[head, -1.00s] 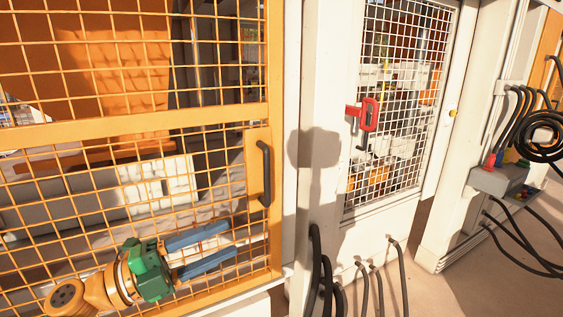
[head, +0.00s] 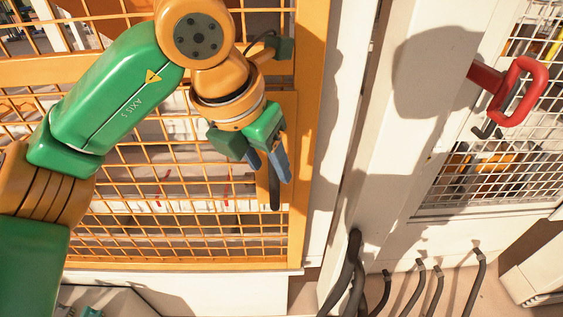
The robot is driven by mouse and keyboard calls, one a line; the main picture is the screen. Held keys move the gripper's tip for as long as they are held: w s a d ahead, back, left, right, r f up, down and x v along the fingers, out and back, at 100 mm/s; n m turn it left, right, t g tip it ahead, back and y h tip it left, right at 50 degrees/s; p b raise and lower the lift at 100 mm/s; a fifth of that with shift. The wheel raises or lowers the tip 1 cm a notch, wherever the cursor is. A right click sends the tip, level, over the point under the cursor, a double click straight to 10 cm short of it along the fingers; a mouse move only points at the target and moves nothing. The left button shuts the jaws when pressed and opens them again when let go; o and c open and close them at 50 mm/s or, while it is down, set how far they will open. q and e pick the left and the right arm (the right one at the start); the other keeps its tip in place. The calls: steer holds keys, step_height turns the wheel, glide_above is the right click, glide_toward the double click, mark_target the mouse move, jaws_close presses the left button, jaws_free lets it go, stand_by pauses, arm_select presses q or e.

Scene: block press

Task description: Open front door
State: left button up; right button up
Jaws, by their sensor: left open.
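The front door is an orange-framed mesh door (head: 302,120) on the left of the head view, and it looks closed. Its dark vertical handle (head: 275,196) is on an orange plate near the door's right edge. Only the handle's lower end shows clearly; my gripper and wrist hide the rest. My left gripper (head: 268,168) is open, with its two blue fingers pointing down in front of the handle. I cannot tell whether the fingers are around the handle or touching it. My right gripper is not in view.
A white post (head: 385,130) stands right of the door. Further right is a white mesh panel (head: 490,190) with a red handle (head: 519,92). Several dark cables (head: 347,275) rise from the floor near the post.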

arm_select(q)
steer(key=shift+x, duration=1.2)
steer(key=shift+w+d+f, duration=0.2)
steer(key=shift+d+f, duration=0.05)
steer(key=shift+f, duration=0.1)
steer(key=shift+s+a, duration=0.1)
jaws_close()
steer(key=shift+r, duration=0.1)
